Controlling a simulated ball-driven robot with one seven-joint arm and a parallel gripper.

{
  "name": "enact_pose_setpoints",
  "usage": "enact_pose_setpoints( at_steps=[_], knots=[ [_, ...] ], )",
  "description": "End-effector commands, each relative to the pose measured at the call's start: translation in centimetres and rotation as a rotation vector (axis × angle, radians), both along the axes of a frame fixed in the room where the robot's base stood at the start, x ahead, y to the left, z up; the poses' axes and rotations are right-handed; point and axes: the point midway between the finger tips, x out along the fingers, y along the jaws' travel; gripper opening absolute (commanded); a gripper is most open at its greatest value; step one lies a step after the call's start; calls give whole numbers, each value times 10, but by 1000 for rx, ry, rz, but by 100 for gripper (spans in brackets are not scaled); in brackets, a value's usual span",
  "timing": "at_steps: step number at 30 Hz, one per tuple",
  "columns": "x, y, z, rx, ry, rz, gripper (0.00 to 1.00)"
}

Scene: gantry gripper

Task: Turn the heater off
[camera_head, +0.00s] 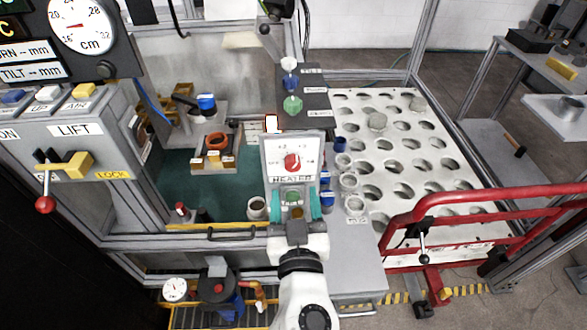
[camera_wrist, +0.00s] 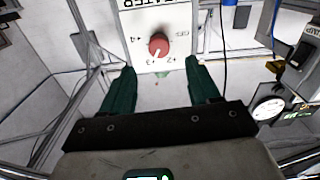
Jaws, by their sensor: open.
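The heater is a white panel with a HEATER label and a red dial knob (camera_head: 292,162), standing upright near the middle of the head view. In the wrist view the red knob (camera_wrist: 159,46) shows inverted, with marks OFF, +2, +3 and +4 around it; its pale pointer seems to face near +3. My gripper (camera_head: 293,199) has dark teal fingers and is open and empty, just in front of and below the panel. In the wrist view my gripper (camera_wrist: 160,72) has its fingertips spread on either side of the knob's line, short of the knob and not touching it.
A white perforated table (camera_head: 405,145) lies to the right, with a red rail (camera_head: 490,200) at its front. A LIFT console (camera_head: 75,135) stands at left. Several cups, including a blue one (camera_head: 340,144), stand close right of the heater. A green-floored bay (camera_head: 185,185) is behind left.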

Motion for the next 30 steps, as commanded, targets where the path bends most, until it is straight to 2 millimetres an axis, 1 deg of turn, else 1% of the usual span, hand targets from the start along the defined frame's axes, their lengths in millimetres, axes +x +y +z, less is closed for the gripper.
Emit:
enact_pose_setpoints(
  at_steps=[1, 6, 12, 17, 24, 26, 30],
  knots=[
    [11, -1, 4, -1, 0, -3, 61],
    [41, -1, 3, 0, 1, -3, 61],
    [63, -1, 1, -1, 1, -3, 61],
    [70, -1, 0, 1, 2, -2, 61],
    [70, -1, 0, 1, 2, -2, 61],
    [70, -1, 0, 1, 2, -2, 56],
    [70, -1, 0, 1, 2, -2, 43]
  ],
)
